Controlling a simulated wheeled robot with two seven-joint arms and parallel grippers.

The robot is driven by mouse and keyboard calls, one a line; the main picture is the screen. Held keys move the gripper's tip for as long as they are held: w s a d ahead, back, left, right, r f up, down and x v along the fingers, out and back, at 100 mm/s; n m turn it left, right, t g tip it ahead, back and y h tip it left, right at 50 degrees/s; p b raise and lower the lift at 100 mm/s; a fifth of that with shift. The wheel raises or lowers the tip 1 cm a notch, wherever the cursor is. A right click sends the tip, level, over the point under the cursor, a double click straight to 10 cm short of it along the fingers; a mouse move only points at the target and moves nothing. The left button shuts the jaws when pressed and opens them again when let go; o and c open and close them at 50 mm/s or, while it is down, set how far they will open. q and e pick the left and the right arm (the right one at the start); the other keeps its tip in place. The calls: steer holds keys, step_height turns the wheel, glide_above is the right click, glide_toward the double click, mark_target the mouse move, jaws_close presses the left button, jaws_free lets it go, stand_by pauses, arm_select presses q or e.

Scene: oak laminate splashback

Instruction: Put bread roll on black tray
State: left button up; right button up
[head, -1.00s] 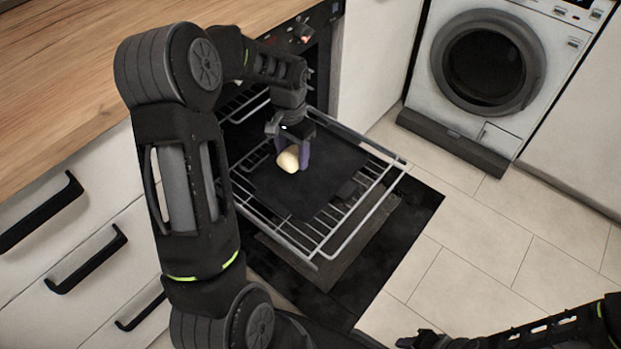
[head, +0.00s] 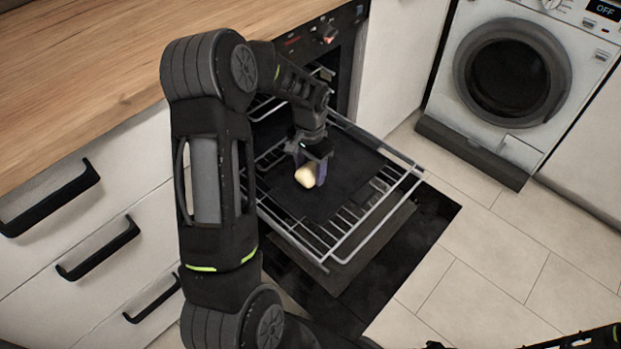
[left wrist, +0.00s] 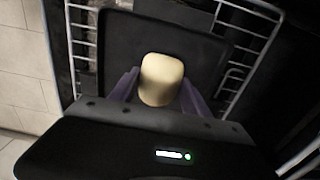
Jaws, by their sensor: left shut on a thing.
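The pale yellow bread roll (head: 306,176) is between the purple fingers of my left gripper (head: 311,172), which is shut on it. The roll is over the black tray (head: 345,172), which lies on the pulled-out oven rack. In the left wrist view the roll (left wrist: 161,79) sits between the two fingers (left wrist: 160,92), with the black tray (left wrist: 125,40) behind it. I cannot tell whether the roll touches the tray. My right gripper is not clearly visible; only a bit of dark arm shows at the bottom right of the head view.
The wire oven rack (head: 345,245) sticks out over the open oven door (head: 375,245). A wooden worktop (head: 90,70) and white drawers with black handles (head: 100,248) are at the left. A washing machine (head: 510,85) stands at the back right. The tiled floor (head: 480,250) is clear.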

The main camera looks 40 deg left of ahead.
mark_target(310, 178)
arm_select(q)
steer(key=shift+f+b, duration=0.45)
steer(key=shift+f, duration=1.35)
steer(key=shift+f, duration=0.15)
steer(key=o, duration=1.4)
steer(key=shift+r, duration=0.2)
step_height(310, 178, up, 12)
steer(key=p, duration=0.2)
steer(key=shift+p, duration=0.3)
